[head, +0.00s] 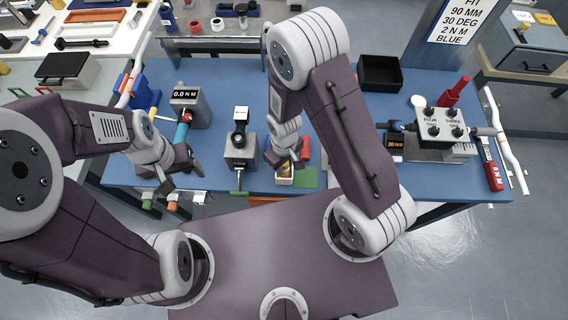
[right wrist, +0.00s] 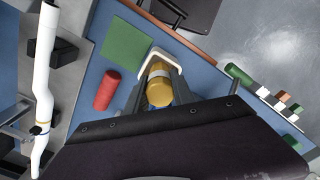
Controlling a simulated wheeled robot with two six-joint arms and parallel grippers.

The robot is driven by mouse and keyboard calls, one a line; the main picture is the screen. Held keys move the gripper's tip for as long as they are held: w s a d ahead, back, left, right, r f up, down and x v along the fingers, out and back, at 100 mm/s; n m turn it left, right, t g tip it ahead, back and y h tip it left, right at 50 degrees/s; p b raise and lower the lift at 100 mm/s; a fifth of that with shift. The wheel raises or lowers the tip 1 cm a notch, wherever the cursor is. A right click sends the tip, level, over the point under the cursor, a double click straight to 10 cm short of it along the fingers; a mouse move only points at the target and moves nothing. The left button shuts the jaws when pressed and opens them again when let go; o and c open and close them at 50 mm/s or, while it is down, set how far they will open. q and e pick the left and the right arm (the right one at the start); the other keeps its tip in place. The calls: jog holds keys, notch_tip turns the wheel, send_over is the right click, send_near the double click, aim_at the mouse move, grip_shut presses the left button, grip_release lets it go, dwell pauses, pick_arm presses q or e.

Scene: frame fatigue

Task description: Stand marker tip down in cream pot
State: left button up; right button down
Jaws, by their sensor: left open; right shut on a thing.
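In the right wrist view my right gripper (right wrist: 159,82) is shut on the marker (right wrist: 158,88), a yellow-gold cylinder with a pale band. The cream pot (right wrist: 148,51) shows as a cream rim around the far end of the gripper and marker. I cannot tell whether the marker's tip touches the pot's floor. In the head view the right gripper (head: 287,163) is over the pot (head: 285,181) at the table's front edge, and it hides most of the marker. My left gripper (head: 184,184) is open and empty near the front edge, further left.
On the blue table (head: 340,178), a green square (head: 307,178) and a red cylinder (head: 304,148) lie close to the pot. A grey device (head: 240,152) stands left of it. A black tray (head: 380,73) and a control box (head: 441,124) are further right.

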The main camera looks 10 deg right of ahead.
jog(key=shift+w+d+f, duration=0.1)
jog(key=shift+w+f, duration=0.05)
jog(key=shift+w, duration=0.05)
jog(key=shift+s+f+b, duration=0.15)
jog(key=shift+f+b, duration=0.1)
jog(key=shift+b, duration=0.05)
jog(key=c, duration=1.3)
grip_release()
jog(key=shift+o, duration=1.1)
